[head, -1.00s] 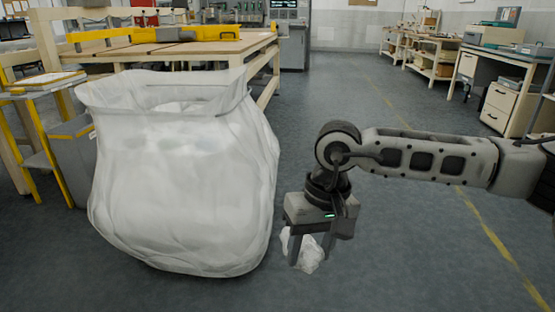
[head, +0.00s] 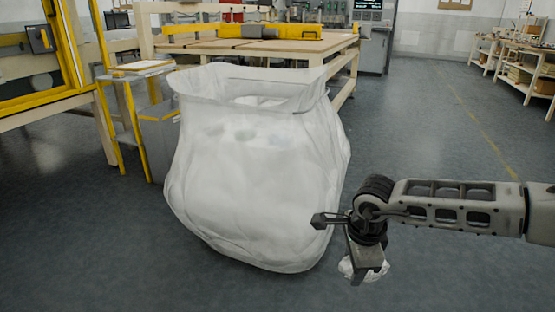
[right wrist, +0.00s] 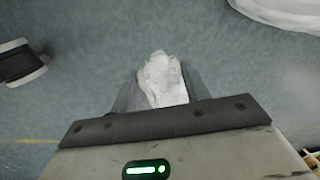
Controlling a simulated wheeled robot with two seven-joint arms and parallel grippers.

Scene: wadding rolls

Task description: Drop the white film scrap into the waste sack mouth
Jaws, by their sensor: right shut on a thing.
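The waste sack (head: 255,185) is a large, translucent white bag standing on the floor in the middle of the head view. Its mouth (head: 262,92) is open at the top, with pale contents visible inside. My right gripper (head: 366,272) is to the right of the sack, low and below the mouth's height. It is shut on the crumpled white film scrap (head: 350,268), which also shows between the fingers in the right wrist view (right wrist: 163,80). The scrap is apart from the sack. Part of the sack shows at the top right of the wrist view (right wrist: 285,10). My left gripper is not in view.
A wooden table (head: 225,46) with yellow rails stands behind the sack. A small yellow-legged stand (head: 135,72) and a grey bin (head: 160,140) are close to its left. Open floor (head: 440,130) lies to the right, with benches (head: 525,70) farther back.

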